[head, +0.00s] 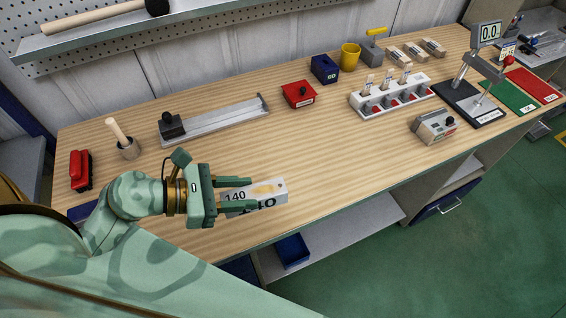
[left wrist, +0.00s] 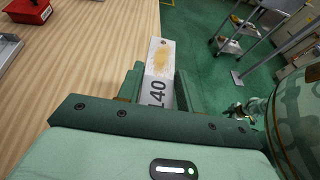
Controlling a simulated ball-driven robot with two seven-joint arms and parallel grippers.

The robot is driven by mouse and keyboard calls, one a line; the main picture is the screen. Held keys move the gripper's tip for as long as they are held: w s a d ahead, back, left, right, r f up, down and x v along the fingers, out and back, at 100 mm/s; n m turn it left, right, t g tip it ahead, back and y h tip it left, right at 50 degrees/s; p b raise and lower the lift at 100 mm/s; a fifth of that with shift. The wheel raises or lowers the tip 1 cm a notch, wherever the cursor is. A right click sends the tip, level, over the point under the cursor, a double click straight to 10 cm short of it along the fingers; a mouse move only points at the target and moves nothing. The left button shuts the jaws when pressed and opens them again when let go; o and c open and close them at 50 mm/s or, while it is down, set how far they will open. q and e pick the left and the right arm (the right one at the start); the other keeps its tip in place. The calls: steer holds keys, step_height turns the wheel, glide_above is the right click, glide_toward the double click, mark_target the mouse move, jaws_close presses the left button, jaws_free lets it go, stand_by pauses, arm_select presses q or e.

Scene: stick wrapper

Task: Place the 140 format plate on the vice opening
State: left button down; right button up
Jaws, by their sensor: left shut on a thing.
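The 140 format plate (head: 275,193) is a pale block marked "140" with a tan patch on top. My left gripper (head: 252,193) is shut on it, one finger along each side, near the front edge of the bench. The left wrist view shows the plate (left wrist: 160,60) sticking out past the fingers; its underside is hidden, so I cannot tell whether it touches the bench. My right gripper is not seen.
The wooden bench (head: 320,165) is clear around the middle. A metal rail fixture (head: 215,120), a red box (head: 298,95), a blue box (head: 324,70), a yellow cup (head: 350,57) and a white rack (head: 390,98) stand behind. A gauge stand (head: 470,100) is at the right.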

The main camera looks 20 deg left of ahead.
arm_select(q)
steer(key=shift+w+a+r+n+t+y, duration=0.15)
steer(key=shift+r+n, duration=0.05)
steer(key=shift+r, duration=0.2)
steer(key=shift+w+a+r+n+t+y, duration=0.1)
steer(key=shift+a+r+n+t+y, duration=0.1)
steer(key=shift+r, duration=0.25)
steer(key=shift+w+a+r+n+t+y, duration=0.1)
steer(key=shift+w+r+n+t+y, duration=0.1)
steer(key=shift+r, duration=0.2)
steer(key=w, duration=0.2)
steer(key=b, duration=0.3)
glide_above(264, 173)
step_height(264, 173, down, 10)
steer(key=shift+d+r, duration=0.1)
steer(key=shift+r, duration=0.15)
steer(key=shift+f, duration=1.65)
